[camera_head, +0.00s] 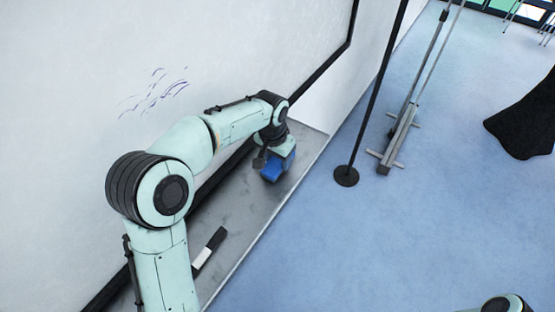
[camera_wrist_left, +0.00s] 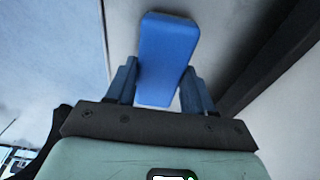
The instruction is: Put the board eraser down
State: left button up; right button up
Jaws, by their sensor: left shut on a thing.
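The board eraser is a blue block (camera_head: 271,173), seen in the head view low over the far part of the grey ledge (camera_head: 238,212) under the whiteboard. My left gripper (camera_head: 272,160) is shut on it and points down. In the left wrist view the eraser (camera_wrist_left: 167,50) sits between the two blue fingers of my left gripper (camera_wrist_left: 160,68), jutting past their tips. I cannot tell whether the eraser touches the ledge. My right gripper is not in view.
A black and white marker-like object (camera_head: 209,251) lies on the nearer part of the ledge. The whiteboard (camera_head: 230,50) bears dark pen strokes (camera_head: 160,92). A black pole with a round base (camera_head: 346,176) and a grey stand (camera_head: 399,140) are on the blue floor to the right.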

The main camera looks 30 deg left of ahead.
aim_at(272, 165)
pick_arm(q)
jog(key=shift+f, duration=0.25)
jog(key=shift+f, duration=0.15)
jog(key=o, duration=0.9)
jog(key=shift+o, duration=0.2)
notch_tip(272, 165, up, 13)
jog(key=s+p, duration=0.1)
jog(key=s, duration=0.1)
jog(key=shift+a, duration=0.3)
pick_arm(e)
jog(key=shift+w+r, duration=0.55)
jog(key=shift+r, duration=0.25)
